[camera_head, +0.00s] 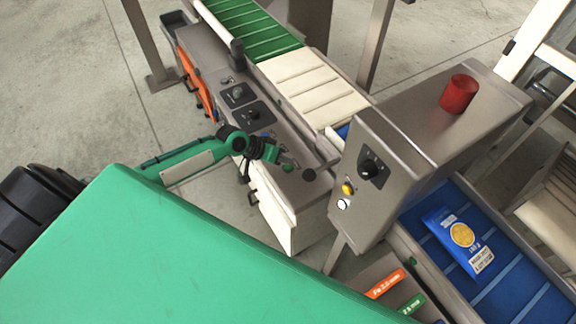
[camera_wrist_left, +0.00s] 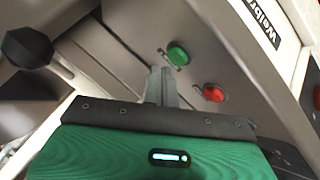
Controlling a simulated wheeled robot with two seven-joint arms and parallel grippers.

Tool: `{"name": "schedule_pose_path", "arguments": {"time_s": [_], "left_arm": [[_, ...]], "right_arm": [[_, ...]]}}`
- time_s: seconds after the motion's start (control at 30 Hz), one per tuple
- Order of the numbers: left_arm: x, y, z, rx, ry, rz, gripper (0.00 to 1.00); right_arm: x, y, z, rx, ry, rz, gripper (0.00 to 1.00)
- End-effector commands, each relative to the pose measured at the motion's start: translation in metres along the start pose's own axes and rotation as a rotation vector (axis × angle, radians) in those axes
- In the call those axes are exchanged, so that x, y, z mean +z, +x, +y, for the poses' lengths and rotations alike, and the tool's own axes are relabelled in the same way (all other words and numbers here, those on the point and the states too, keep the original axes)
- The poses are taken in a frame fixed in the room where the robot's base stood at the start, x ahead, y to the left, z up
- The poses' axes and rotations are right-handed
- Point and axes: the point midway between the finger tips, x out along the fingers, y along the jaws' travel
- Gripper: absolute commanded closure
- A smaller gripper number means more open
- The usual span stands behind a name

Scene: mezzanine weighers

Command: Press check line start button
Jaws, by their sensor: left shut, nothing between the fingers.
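The green button (camera_wrist_left: 177,53) sits on the grey panel of the check line in the left wrist view, with a red button (camera_wrist_left: 214,92) below and to its right. In the head view the green button (camera_head: 288,167) is small, just past the end of my left arm. My left gripper (camera_wrist_left: 160,72) is shut and empty, its fingers pointing at the panel. The fingertips appear just left of and below the green button; I cannot tell whether they touch the panel. In the head view my left gripper (camera_head: 272,154) is over the panel's near end. My right gripper is out of view.
A grey cabinet (camera_head: 400,150) with a red beacon (camera_head: 459,95) rises at right. A blue belt (camera_head: 520,290) carries a blue packet (camera_head: 458,240). Green and cream belts run behind the panel.

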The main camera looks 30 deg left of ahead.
Motion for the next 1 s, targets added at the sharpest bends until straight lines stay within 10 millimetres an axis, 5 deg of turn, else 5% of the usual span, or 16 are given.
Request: {"name": "schedule_pose_path", "arguments": {"time_s": [1.0], "left_arm": [[0.0045,0.0062,-0.0044,0.0,0.0,0.0,1.0]], "right_arm": [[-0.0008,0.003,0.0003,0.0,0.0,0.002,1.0]]}}
